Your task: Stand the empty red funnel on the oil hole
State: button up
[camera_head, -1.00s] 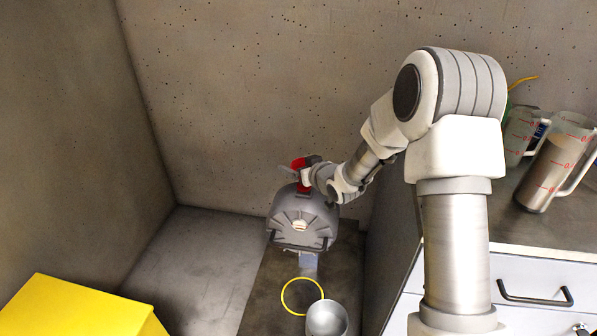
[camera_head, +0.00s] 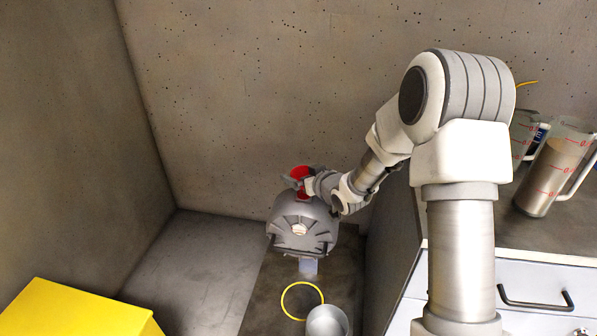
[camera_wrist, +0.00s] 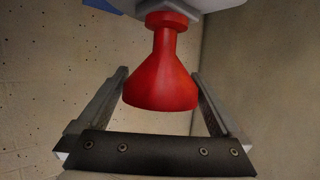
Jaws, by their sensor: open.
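The red funnel (camera_head: 300,172) stands at the top of the grey rounded housing (camera_head: 303,222), wide mouth up. In the wrist view the funnel (camera_wrist: 160,80) has its narrow end against a pale grey surface (camera_wrist: 215,4) at the picture's top. The oil hole itself is hidden behind the funnel's narrow end. My gripper (camera_wrist: 159,72) is open, with one finger on each side of the funnel. In the head view my gripper (camera_head: 298,184) is at the funnel, coming from the right. I cannot tell whether a finger touches it.
A yellow ring (camera_head: 284,302) and a metal pot (camera_head: 327,322) are in front of the housing. A yellow box (camera_head: 70,312) is at lower left. Clear jugs (camera_head: 553,172) stand on the right counter (camera_head: 560,236). Concrete walls close the left and back.

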jog(key=s+d+r+m+g+h+p, duration=0.1)
jog(key=s+d+r+m+h, duration=0.15)
jog(key=s+d+r, duration=0.55)
jog(key=s+d+r+m+g+h+p, duration=0.1)
jog(key=s+d+r+h, duration=0.3)
jog(key=s+d+r, duration=0.5)
jog(key=s+a+r+m+g, duration=0.1)
jog(key=s+a+g, duration=0.1)
jog(key=s, duration=0.8)
jog(key=s+a+r+m+g, duration=0.1)
jog(key=s+a+g, duration=0.1)
jog(key=s, duration=0.9)
jog(key=shift+s, duration=0.25)
jog(key=shift+y, duration=0.25)
notch_tip(320, 180, up, 18)
jog(key=p, duration=1.8)
